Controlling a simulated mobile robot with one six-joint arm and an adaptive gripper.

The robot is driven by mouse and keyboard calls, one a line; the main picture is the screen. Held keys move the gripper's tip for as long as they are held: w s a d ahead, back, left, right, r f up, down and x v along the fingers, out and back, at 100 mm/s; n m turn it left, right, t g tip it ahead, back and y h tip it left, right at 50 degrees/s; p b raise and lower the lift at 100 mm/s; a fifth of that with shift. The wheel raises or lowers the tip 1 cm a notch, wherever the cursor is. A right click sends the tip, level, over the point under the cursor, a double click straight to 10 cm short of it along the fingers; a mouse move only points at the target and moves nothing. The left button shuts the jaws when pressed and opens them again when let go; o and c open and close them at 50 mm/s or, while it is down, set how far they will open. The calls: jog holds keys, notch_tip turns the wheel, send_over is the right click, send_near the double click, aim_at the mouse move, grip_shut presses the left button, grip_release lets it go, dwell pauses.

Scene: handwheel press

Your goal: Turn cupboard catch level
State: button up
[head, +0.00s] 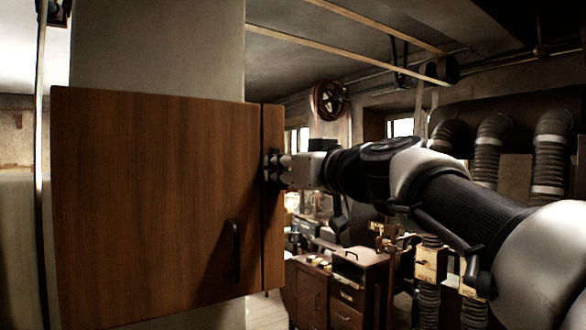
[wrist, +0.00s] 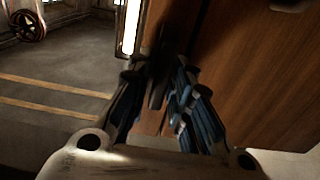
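The wooden cupboard (head: 150,200) fills the left of the head view, its door closed with a dark bar handle (head: 235,250) low on the right. My gripper (head: 272,166) is at the narrow wooden strip along the right edge and hides the catch in the head view. In the wrist view, a dark narrow bar, seemingly the catch (wrist: 157,88), lies between the fingers of my gripper (wrist: 155,75). It runs roughly up and down the picture, slightly tilted. The fingers are apart, with a gap beside the bar; contact is hard to judge in the shadow.
The wooden door face (wrist: 260,80) is close on the right in the wrist view. A grey pillar (head: 155,45) stands behind the cupboard. Drawer cabinets (head: 350,290), ribbed ducts (head: 488,150) and a handwheel (head: 330,100) are farther back.

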grip_shut()
jog(key=m+b, duration=0.1)
jog(key=m, duration=0.2)
jog(key=shift+d+f+m, duration=0.1)
jog(key=shift+m, duration=0.3)
jog(key=m, duration=0.4)
jog(key=shift+w+d+b, duration=0.1)
jog(key=shift+b, duration=0.3)
jog(key=m, duration=0.6)
jog(key=shift+f, duration=0.1)
jog(key=shift+w+d+f+m+p, duration=0.1)
jog(key=shift+m+p, duration=0.15)
jog(key=shift+m, duration=0.8)
jog(key=shift+f+m+p, duration=0.1)
jog(key=shift+m+p, duration=0.15)
jog(key=shift+m, duration=0.8)
jog(key=shift+o, duration=1.9)
grip_release()
